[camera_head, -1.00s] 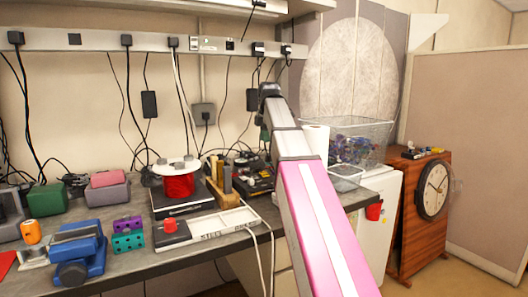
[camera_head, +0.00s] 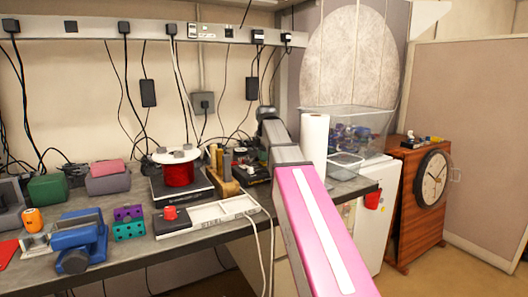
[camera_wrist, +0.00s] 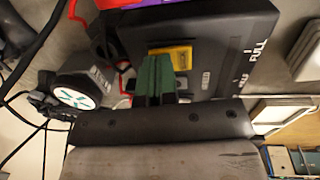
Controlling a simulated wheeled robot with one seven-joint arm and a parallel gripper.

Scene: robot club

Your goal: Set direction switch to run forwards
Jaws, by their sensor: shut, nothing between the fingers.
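A black control box (camera_wrist: 215,35) with white lettering, "FULL" among it, fills the upper middle of the wrist view. A yellow patch (camera_wrist: 181,58) and small light-coloured parts show on its face. My gripper (camera_wrist: 155,60) has green fingers, shut and empty, reaching over the box beside the yellow patch. I cannot tell whether they touch it. I cannot make out the direction switch or its setting; the fingers cover part of the face. In the head view, dark equipment (camera_head: 257,172) stands on the bench, partly behind my arm, and the fingertips are not clear.
A wooden block (camera_head: 222,180) holding upright pieces and a red spool (camera_head: 179,174) stand left of the equipment. A paper roll (camera_head: 314,140) and a clear bin (camera_head: 362,130) are to the right. In the wrist view, a round device (camera_wrist: 80,95) and black cables lie at left.

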